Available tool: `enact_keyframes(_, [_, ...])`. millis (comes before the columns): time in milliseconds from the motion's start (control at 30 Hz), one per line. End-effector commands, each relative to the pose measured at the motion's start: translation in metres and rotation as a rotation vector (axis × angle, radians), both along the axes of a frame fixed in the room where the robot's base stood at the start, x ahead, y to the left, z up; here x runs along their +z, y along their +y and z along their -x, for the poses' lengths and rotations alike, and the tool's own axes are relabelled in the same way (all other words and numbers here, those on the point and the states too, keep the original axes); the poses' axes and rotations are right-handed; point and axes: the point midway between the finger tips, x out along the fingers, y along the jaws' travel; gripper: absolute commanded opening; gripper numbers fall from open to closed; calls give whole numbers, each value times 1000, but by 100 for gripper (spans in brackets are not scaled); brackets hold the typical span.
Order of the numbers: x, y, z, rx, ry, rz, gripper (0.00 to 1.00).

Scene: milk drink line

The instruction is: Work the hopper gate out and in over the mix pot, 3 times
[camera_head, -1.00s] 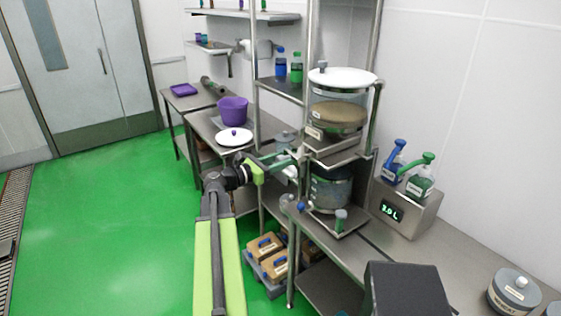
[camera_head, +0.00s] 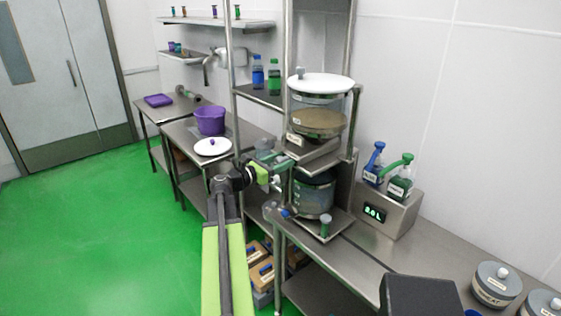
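The hopper (camera_head: 319,121) is a clear drum with a white lid and tan powder inside, held in a steel frame. A flat metal gate plate (camera_head: 317,157) sits under it, over the mix pot. My gripper (camera_head: 277,176) is just left of the pot's upper part and the gate level. Its fingers are small and overlap the metalwork behind, so I cannot tell whether they are open or touch the gate.
A steel upright (camera_head: 232,80) stands close beside my arm. A white lid (camera_head: 213,146) and a purple bucket (camera_head: 210,121) are on the left table. A scale box (camera_head: 386,213) with spray bottles stands right of the pot. Green floor (camera_head: 110,230) is clear at left.

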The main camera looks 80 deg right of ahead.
Motion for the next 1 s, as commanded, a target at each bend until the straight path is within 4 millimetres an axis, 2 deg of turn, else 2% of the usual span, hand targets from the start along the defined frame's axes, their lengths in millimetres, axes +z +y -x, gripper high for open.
enact_keyframes(333, [-1, 3, -5, 5, -3, -1, 57])
enact_keyframes(433, [-1, 10, -10, 5, -3, -1, 57])
enact_keyframes(567, [-1, 34, -27, 7, -3, -1, 57])
enact_keyframes(900, [-1, 108, -86, 9, -2, -1, 57])
enact_keyframes(1000, [-1, 124, -99, 8, -1, 0, 57])
